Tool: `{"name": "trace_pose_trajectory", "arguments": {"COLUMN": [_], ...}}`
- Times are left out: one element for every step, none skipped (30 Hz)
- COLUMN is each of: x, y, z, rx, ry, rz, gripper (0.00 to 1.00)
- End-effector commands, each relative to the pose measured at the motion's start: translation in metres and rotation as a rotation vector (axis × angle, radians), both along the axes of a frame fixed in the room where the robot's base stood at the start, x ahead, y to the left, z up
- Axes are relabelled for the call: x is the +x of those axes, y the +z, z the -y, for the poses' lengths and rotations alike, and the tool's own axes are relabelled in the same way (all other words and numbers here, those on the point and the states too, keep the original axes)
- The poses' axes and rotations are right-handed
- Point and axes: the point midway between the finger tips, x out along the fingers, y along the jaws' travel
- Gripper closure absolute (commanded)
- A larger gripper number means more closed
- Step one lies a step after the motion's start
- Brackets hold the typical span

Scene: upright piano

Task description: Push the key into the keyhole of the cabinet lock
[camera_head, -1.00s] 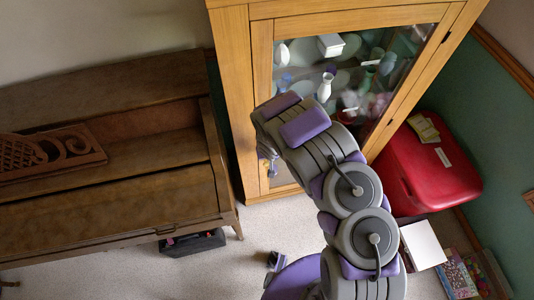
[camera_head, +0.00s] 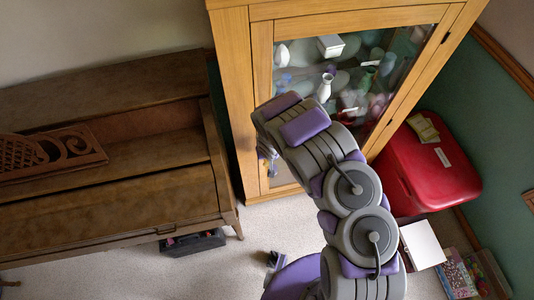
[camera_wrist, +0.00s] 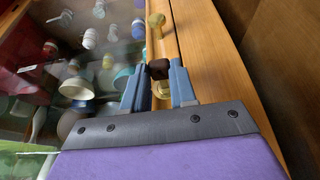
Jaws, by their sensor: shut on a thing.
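In the wrist view my gripper (camera_wrist: 157,67) has its two blue fingers closed around a small piece with a brass part, which looks like the key (camera_wrist: 162,91). A dark brown block (camera_wrist: 158,69) sits between the fingertips; I cannot tell whether it belongs to the key or the lock. Beyond it, a brass fitting (camera_wrist: 156,25) stands on the wooden door frame of the cabinet (camera_wrist: 205,50). The keyhole is not visible, and I cannot tell whether the key touches it. In the head view my arm reaches the left side of the cabinet (camera_head: 235,90) and hides most of the gripper.
Behind the cabinet glass stand a white vase (camera_head: 324,87), a white box (camera_head: 330,45) and other dishes. A brown piano (camera_head: 110,205) is at left. A red case (camera_head: 440,170) and books (camera_head: 421,243) are at right.

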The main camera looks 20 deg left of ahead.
Motion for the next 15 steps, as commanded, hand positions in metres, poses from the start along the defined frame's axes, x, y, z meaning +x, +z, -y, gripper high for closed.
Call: {"name": "trace_pose_trajectory", "arguments": {"x": [0.0007, 0.0010, 0.0016, 0.0018, 0.0022, 0.0027, 0.0031, 0.0033, 0.0038, 0.0041, 0.0045, 0.0050, 0.0053, 0.0056, 0.0061], "y": [0.0002, 0.0001, 0.0002, 0.0002, 0.0003, 0.0003, 0.0002, 0.0003, 0.0003, 0.0002, 0.0003, 0.0003, 0.0003, 0.0003, 0.0003], "z": [-0.0003, -0.0005, -0.0008, -0.0010, -0.0011, -0.0014, -0.0017, -0.0018, -0.0021, -0.0023, -0.0026, -0.0028, -0.0031, -0.0032, -0.0034], "rx": [0.000, 0.000, 0.000, 0.000, 0.000, 0.000, 0.000, 0.000, 0.000, 0.000, 0.000, 0.000, 0.000, 0.000, 0.000], "ry": [-0.001, -0.001, -0.001, -0.001, -0.001, -0.001, -0.001, -0.001, -0.001, -0.001, -0.001, -0.001, -0.001, -0.001, -0.001], "rz": [0.000, 0.000, 0.000, 0.000, 0.000, 0.000, 0.000, 0.000, 0.000, 0.000, 0.000, 0.000, 0.000, 0.000, 0.000], "gripper": [1.00, 1.00, 1.00, 1.00, 1.00, 1.00, 1.00, 1.00, 1.00, 1.00, 1.00, 1.00, 1.00, 1.00, 1.00]}}
